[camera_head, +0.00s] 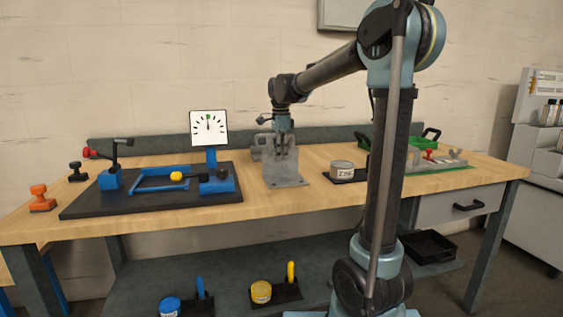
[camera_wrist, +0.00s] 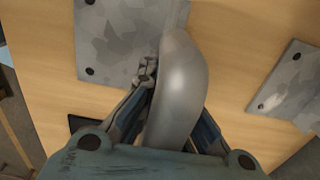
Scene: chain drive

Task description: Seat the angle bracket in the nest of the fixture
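A grey metal angle bracket (camera_head: 285,182) stands on the wooden bench near the middle, base plate flat and upright flange at the back. My gripper (camera_head: 285,148) points down at the flange. In the wrist view, my gripper (camera_wrist: 172,90) has a smooth grey rounded part (camera_wrist: 182,75) between its fingers. The left fingertip is right beside it; the right fingertip is hidden, so I cannot tell whether they grip. A mottled plate with holes (camera_wrist: 112,40) lies to the left. The fixture, a black base plate (camera_head: 100,207) with a blue frame nest (camera_head: 150,187), lies left of the bracket. The nest looks empty.
A dial gauge (camera_head: 208,124) stands behind the fixture. A clamp with a red knob (camera_head: 90,152) and orange (camera_head: 41,200) and black (camera_head: 76,172) stamps are at left. A round tin (camera_head: 342,167) is to the right. Another grey plate (camera_wrist: 285,85) shows in the wrist view.

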